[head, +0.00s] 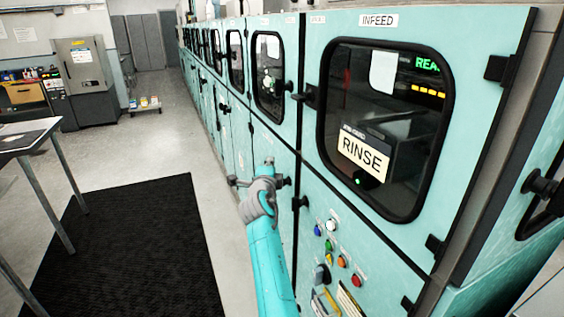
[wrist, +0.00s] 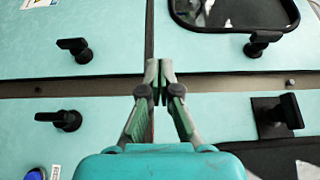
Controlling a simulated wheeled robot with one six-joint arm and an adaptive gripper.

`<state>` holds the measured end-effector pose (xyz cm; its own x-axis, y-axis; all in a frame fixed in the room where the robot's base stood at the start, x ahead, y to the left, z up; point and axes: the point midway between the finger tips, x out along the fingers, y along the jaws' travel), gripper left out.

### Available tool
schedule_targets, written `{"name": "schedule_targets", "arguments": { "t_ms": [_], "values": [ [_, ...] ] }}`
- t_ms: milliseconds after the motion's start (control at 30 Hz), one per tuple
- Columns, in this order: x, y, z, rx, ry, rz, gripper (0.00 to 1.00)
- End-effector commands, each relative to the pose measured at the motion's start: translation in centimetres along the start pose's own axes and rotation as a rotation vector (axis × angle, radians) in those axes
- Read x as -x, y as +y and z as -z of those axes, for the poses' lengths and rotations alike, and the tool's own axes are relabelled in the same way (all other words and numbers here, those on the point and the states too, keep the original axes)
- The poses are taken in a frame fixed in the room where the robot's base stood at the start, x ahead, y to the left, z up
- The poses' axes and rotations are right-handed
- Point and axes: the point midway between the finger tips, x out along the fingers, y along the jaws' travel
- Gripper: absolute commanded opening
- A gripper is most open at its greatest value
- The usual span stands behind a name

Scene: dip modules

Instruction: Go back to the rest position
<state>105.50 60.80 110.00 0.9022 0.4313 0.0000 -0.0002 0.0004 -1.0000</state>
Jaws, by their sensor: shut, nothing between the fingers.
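My gripper (wrist: 160,72) is shut and empty in the wrist view, its two fingertips together. Behind the tips is the dark seam between turquoise panels, and the tips appear apart from the nearby handles. In the head view my turquoise arm reaches up from the bottom toward the row of cabinets; its fingers are hard to make out there. The infeed cabinet door (head: 468,130) is closed, with a dark window and a RINSE sign (head: 364,153).
Black handles (wrist: 74,48) (wrist: 60,118) (wrist: 262,42) (wrist: 284,112) stick out around my gripper. Coloured buttons (head: 342,261) sit below the infeed window. A black mat (head: 135,255) and a table (head: 28,138) are at left. The aisle floor (head: 150,150) is clear.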

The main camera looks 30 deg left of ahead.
Motion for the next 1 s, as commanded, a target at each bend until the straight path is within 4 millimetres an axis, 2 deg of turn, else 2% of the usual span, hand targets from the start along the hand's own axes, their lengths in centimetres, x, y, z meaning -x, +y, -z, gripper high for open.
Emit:
{"name": "schedule_targets", "arguments": {
  "t_ms": [100, 233, 567, 667, 867, 1000],
  "values": [
    [0.9, 0.1, -1.8, 0.001, -0.002, 0.0, 0.0],
    [1.4, 0.1, -2.7, 0.001, -0.001, 0.0, 0.0],
    [1.8, 0.6, -2.9, 0.006, 0.001, -0.003, 0.0],
    [2.3, 2.7, -1.6, 0.034, 0.004, -0.014, 0.0],
    [5.3, 11.1, 3.8, 0.159, 0.009, -0.051, 0.0],
    [8.7, 17.0, 8.0, 0.258, 0.011, -0.078, 0.0]
  ]
}}
